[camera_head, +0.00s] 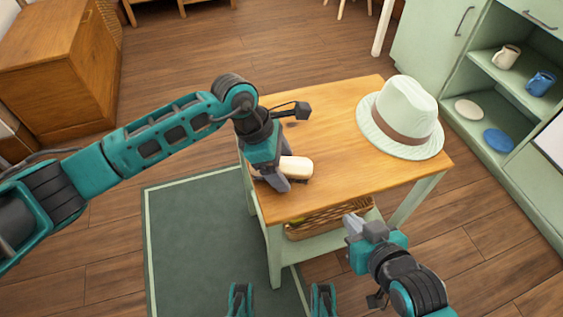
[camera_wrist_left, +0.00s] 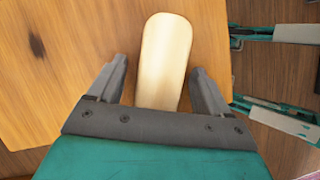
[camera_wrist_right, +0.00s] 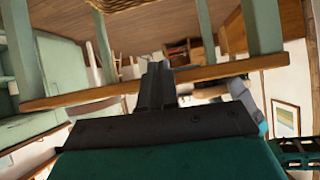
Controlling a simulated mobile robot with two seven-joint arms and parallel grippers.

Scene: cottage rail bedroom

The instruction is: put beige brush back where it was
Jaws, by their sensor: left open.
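The beige brush (camera_head: 297,168) lies on the wooden top of a small table (camera_head: 330,110), near its left edge. My left gripper (camera_head: 280,181) is down at the brush. In the left wrist view the brush (camera_wrist_left: 165,55) lies between the two spread fingers of my left gripper (camera_wrist_left: 160,70), with a gap visible on the left side; its near end is hidden by the gripper body. My right gripper (camera_head: 352,224) is off the table's front edge, with its fingers together and nothing between them, as the right wrist view (camera_wrist_right: 155,85) also shows.
A pale hat (camera_head: 400,115) with a brown band sits on the table's right part. A wicker basket (camera_head: 325,219) stands on the lower shelf. A green cabinet (camera_head: 470,75) with mugs and plates is at right, a wooden chest (camera_head: 70,65) at left. The table's middle is clear.

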